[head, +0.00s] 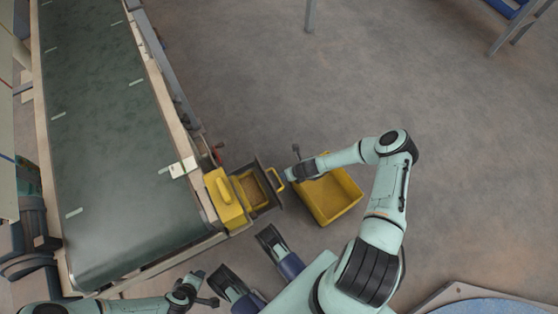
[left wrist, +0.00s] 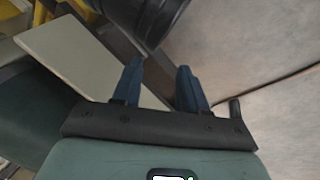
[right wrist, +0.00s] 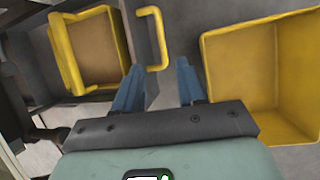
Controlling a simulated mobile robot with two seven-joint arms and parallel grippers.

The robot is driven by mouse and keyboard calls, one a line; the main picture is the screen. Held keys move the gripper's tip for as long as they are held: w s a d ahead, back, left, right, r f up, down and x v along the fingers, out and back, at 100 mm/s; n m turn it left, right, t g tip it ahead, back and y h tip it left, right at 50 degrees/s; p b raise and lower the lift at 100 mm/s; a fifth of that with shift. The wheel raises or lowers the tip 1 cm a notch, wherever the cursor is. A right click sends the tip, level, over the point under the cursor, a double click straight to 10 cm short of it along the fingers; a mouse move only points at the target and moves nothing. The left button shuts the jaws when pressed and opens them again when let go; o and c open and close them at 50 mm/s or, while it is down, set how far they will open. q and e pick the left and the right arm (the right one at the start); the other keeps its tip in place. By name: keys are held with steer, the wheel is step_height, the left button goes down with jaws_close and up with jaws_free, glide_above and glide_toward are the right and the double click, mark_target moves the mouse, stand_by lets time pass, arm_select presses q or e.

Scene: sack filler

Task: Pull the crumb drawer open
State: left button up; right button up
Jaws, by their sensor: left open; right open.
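The crumb drawer (head: 262,208) is dark grey with a yellow-rimmed, brown-filled inside, beside the conveyor's end in the head view. It stands out from its housing, with its inside exposed. Its yellow handle (head: 279,180) faces right, and it also shows in the right wrist view (right wrist: 160,40). My right gripper (head: 288,174) is open at the handle. In the right wrist view the handle's near end appears between the fingertips (right wrist: 160,68); contact cannot be told. My left gripper (head: 203,288) is low in the head view, and the left wrist view shows it open and empty (left wrist: 160,75).
A yellow bin (head: 345,207) stands on the floor right of the drawer, partly behind my right forearm. A yellow block-shaped part (head: 224,200) sits left of the drawer. The green conveyor belt (head: 105,130) fills the left.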

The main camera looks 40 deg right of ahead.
mark_target(277, 177)
steer(key=b+x, duration=0.5)
steer(key=x, duration=0.6)
steer(key=shift+f, duration=0.35)
arm_select(q)
steer(key=s+a+f+g, duration=0.2)
steer(key=s+f+g, duration=0.1)
steer(key=s+f, duration=0.4)
steer(key=shift+s+f+n+b, duration=0.3)
steer(key=shift+s+f+n, duration=0.1)
steer(key=shift+f, duration=0.45)
arm_select(e)
steer(key=shift+w+f, duration=0.25)
steer(key=shift+f, duration=0.15)
arm_select(q)
steer(key=shift+a, duration=0.1)
arm_select(e)
jaws_close()
